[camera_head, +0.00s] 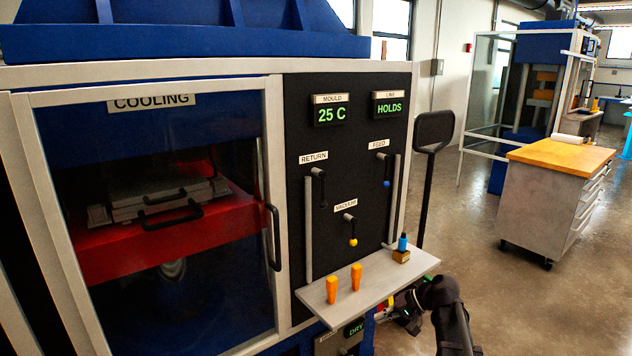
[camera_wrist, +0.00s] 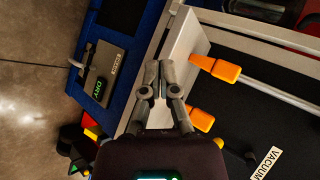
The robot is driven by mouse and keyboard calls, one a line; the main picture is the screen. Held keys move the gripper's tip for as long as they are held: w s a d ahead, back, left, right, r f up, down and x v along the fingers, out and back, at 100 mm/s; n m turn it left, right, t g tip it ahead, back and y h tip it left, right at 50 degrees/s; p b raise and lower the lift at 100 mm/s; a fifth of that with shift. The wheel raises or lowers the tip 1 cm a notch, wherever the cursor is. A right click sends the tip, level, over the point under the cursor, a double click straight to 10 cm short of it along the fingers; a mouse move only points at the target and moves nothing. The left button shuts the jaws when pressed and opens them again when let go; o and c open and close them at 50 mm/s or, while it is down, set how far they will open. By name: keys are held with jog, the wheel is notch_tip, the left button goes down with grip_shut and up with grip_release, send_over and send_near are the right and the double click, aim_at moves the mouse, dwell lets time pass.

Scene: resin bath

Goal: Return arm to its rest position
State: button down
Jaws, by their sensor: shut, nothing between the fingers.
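My black arm is at the lower right of the machine in the head view, bent close to the right end of the small grey shelf (camera_head: 352,293). In the wrist view my gripper (camera_wrist: 159,68) has its two grey fingers together with nothing between them. The fingers are beside the edge of the shelf, which also shows in the wrist view (camera_wrist: 181,45). Whether they touch it I cannot tell. Two orange pegs (camera_head: 331,290) (camera_head: 356,277) stand upright on the shelf. A blue-topped piece in a brass-coloured block (camera_head: 401,256) stands at its right end.
The machine's black panel (camera_head: 340,150) carries RETURN, FEED and VACUUM levers and displays reading 25 C and HOLDS. A glazed door marked COOLING (camera_head: 150,103) is closed at left. A DRY display (camera_wrist: 98,92) sits below the shelf. A wooden-topped drawer cart (camera_head: 561,153) stands at right, with open floor before it.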

jog(key=s+f+n+g+h, duration=0.1)
jog(key=s+f+h, duration=0.15)
jog(key=s, duration=0.25)
jog(key=s+a+f+h, duration=0.1)
jog(key=s+f+h, duration=0.1)
jog(key=s+h, duration=0.25)
jog(key=s+f+n+g+h, duration=0.1)
jog(key=s+f+h, duration=0.2)
jog(key=s, duration=0.3)
notch_tip(320, 180, up, 22)
jog(key=p, duration=2.2)
jog(key=shift+r, duration=0.2)
jog(key=shift+w, duration=0.15)
